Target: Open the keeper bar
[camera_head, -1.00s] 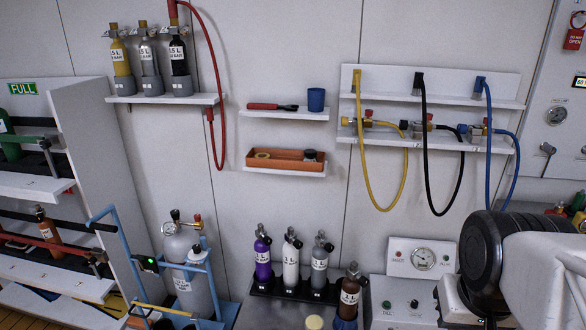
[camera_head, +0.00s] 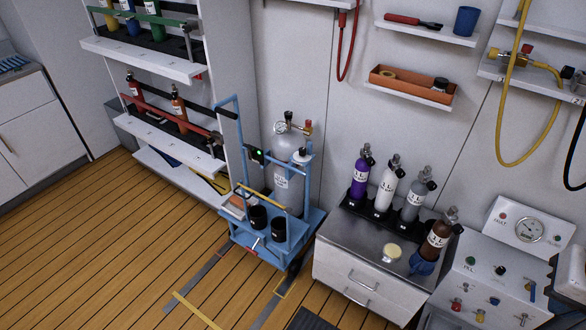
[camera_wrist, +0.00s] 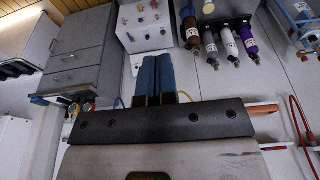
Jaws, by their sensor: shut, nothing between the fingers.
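Bars run across the front of the rack at the upper left of the head view. A green bar (camera_head: 143,18) crosses the upper shelf in front of several small bottles. A red bar (camera_head: 165,113) crosses the lower shelf in front of a red and an orange bottle. A blue trolley with a tall grey cylinder (camera_head: 294,165) has a yellow bar (camera_head: 254,203) low across its front. I cannot tell which one is the keeper bar. My gripper (camera_wrist: 154,60) shows in the wrist view, its blue fingers together and empty, apart from all of these bars.
A cabinet (camera_head: 365,278) with purple, white, grey and brown bottles stands right of the trolley. A control panel (camera_head: 490,275) is at the lower right. Shelves and yellow hoses (camera_head: 520,110) hang on the wall. The wooden floor (camera_head: 100,250) left of the trolley is clear.

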